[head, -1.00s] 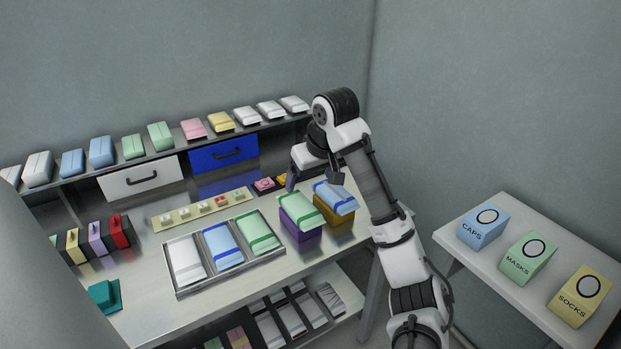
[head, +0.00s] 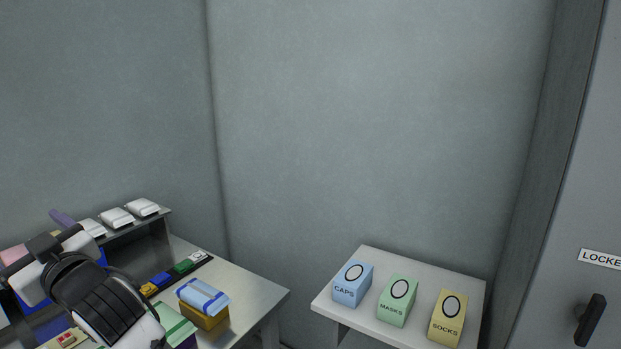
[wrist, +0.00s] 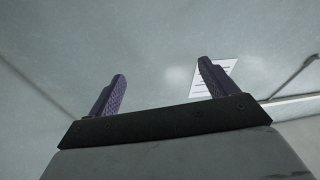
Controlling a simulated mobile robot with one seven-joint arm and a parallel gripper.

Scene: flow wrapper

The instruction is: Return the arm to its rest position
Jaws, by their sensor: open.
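My gripper (wrist: 160,90) shows in the wrist view with its two purple fingers wide apart and nothing between them. Behind the fingers are a grey surface and a white sheet (wrist: 215,78) with printed lines. In the head view my arm is folded at the lower left, in front of the bench (head: 258,290) and its shelf. A purple finger (head: 62,217) sticks up there beside the white packs on the shelf; the rest of the gripper is mostly hidden by my arm.
A blue-and-white pack (head: 203,296) lies on an ochre box (head: 205,318) at the bench's right end. A side table (head: 335,309) holds the caps box (head: 352,284), masks box (head: 397,301) and socks box (head: 447,317). A locker door with a black handle (head: 590,320) stands at far right.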

